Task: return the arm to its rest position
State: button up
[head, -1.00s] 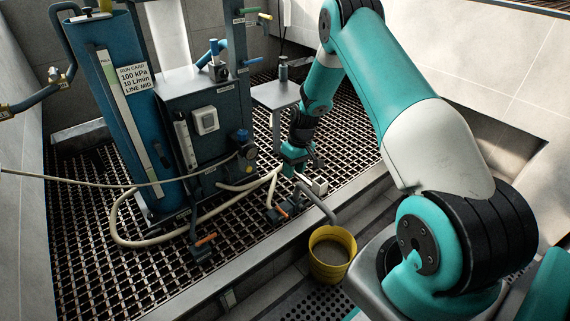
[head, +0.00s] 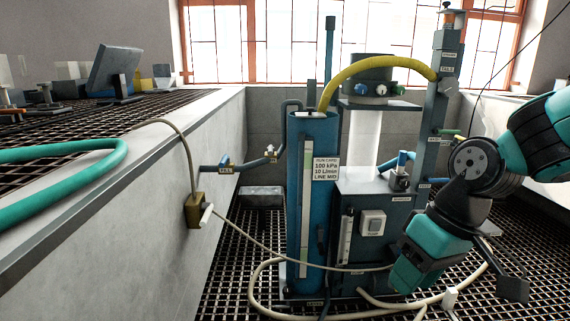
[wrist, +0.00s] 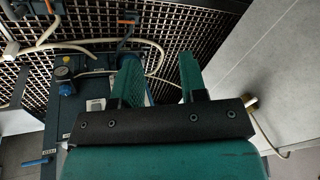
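My arm (head: 545,130) comes in from the right edge of the head view. It is folded at a dark joint, and its teal end hangs down in front of the flotation rig's right side. My gripper (wrist: 160,76) shows in the wrist view with its two teal fingers well apart. Nothing is seen held between them. Beyond the fingers lie the rig, pale hose and grating. In the head view the fingertips are hard to make out against the rig.
The blue column (head: 299,200) and the dark cabinet (head: 345,255) stand close behind my arm's end. A pale hose (head: 262,280) loops over the grating (head: 225,270).

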jog(key=s+a+r+n, duration=0.2)
jog(key=s+a+r, duration=0.1)
jog(key=s, duration=0.9)
notch_tip(320, 180, up, 34)
jog(key=p, duration=3.3)
jog(key=shift+s+a+y, duration=0.25)
jog(key=shift+s+y, duration=0.05)
jog(key=shift+f, duration=0.15)
jog(key=shift+a, duration=0.4)
